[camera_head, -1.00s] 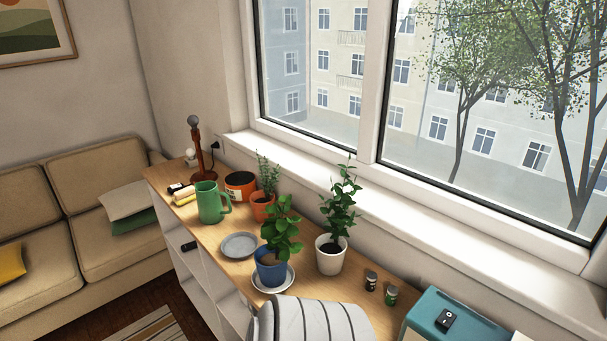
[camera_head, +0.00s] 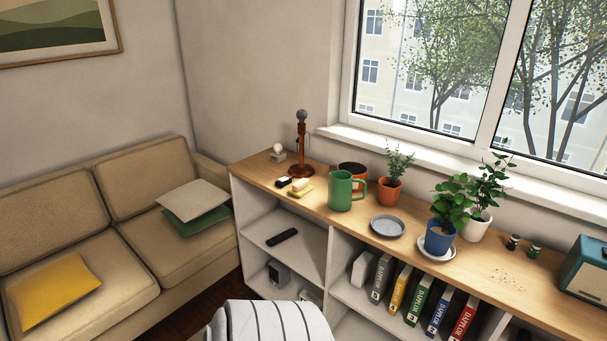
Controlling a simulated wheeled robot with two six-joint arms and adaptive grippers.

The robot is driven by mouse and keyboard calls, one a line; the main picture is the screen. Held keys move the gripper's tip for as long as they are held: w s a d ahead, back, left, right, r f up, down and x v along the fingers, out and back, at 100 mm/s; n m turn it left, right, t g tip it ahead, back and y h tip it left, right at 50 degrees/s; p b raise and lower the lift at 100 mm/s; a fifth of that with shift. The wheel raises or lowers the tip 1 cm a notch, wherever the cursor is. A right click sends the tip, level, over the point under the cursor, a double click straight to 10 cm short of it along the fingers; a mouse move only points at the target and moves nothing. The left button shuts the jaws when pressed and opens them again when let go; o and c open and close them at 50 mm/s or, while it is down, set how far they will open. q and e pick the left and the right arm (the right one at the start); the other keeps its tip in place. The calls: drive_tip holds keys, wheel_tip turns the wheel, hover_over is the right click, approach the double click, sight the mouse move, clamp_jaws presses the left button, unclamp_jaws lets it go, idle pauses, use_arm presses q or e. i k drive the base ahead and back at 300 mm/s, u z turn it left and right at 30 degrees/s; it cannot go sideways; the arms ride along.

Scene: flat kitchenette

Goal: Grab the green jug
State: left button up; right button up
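The green jug (camera_head: 340,191) stands upright on the wooden top of the low shelf unit, left of the middle of that top. Its handle points to the right. An orange-and-black pot stands close behind it and is partly hidden by it. Neither of my grippers shows in the head view, so I cannot see where they are relative to the jug.
On the wooden top (camera_head: 504,285) a grey plate (camera_head: 387,226) lies right of the jug. An orange potted plant (camera_head: 389,191) stands behind the plate. A brown lamp (camera_head: 301,150) stands at the back left. A striped white chair back (camera_head: 268,322) rises in front of the shelf.

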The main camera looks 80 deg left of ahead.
sight(340, 197)
drive_tip(key=z, duration=0.1)
drive_tip(key=k, duration=0.1)
drive_tip(key=u, duration=1.25)
drive_tip(key=i, duration=1)
drive_tip(key=u, duration=0.05)
